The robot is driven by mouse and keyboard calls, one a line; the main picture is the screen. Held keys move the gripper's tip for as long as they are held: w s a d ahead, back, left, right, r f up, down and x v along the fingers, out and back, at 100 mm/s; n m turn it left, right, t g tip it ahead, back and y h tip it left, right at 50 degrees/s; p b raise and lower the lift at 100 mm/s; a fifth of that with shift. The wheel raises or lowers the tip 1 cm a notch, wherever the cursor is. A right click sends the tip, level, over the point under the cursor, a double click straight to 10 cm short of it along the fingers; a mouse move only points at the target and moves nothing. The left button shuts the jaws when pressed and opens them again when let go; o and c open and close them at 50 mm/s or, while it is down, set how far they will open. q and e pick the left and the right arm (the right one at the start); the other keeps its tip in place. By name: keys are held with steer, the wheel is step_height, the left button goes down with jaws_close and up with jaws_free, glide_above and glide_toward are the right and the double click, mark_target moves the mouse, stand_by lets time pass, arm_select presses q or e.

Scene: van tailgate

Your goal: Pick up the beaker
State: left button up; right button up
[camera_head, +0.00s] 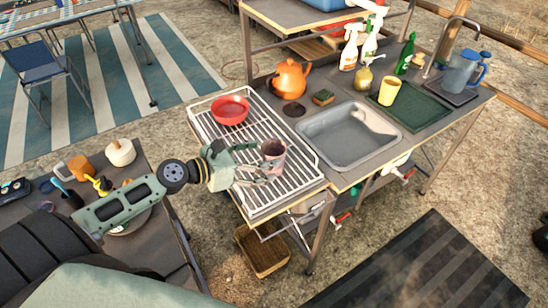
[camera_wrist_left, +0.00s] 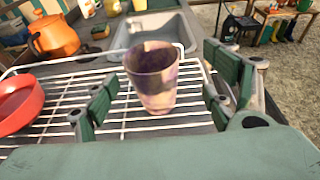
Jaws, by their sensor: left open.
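The beaker (camera_head: 274,155) is a cup with a mottled purple and beige surface. It stands upright on the white wire rack (camera_head: 213,146) at the left of the outdoor sink counter. My left gripper (camera_head: 259,167) is open close to the beaker. In the left wrist view the beaker (camera_wrist_left: 153,82) stands ahead between the two spread green-padded fingers (camera_wrist_left: 163,100), with space visible on each side. Whether a finger touches it I cannot tell. My right gripper is not in view.
A red bowl (camera_head: 231,110) sits behind on the same rack. An orange kettle (camera_head: 290,79) and a grey sink basin (camera_head: 347,136) lie beyond. A yellow cup (camera_head: 390,91), spray bottles and a blue jug (camera_head: 461,72) stand farther right. Wooden crate (camera_head: 262,250) below.

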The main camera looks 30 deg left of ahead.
mark_target(283, 152)
arm_select(q)
steer(key=shift+w+f, duration=0.15)
steer(key=shift+w, duration=0.15)
steer(key=x, duration=0.2)
steer(key=p+x, duration=0.1)
steer(key=x, duration=0.1)
steer(key=shift+w+a+f, duration=0.1)
steer(key=shift+a, duration=0.25)
steer(key=shift+w+d+f, duration=0.15)
steer(key=shift+w+d, duration=0.05)
steer(key=shift+w, duration=0.1)
steer(key=shift+w+f, duration=0.1)
steer(key=shift+f, duration=0.05)
steer(key=c, duration=1.2)
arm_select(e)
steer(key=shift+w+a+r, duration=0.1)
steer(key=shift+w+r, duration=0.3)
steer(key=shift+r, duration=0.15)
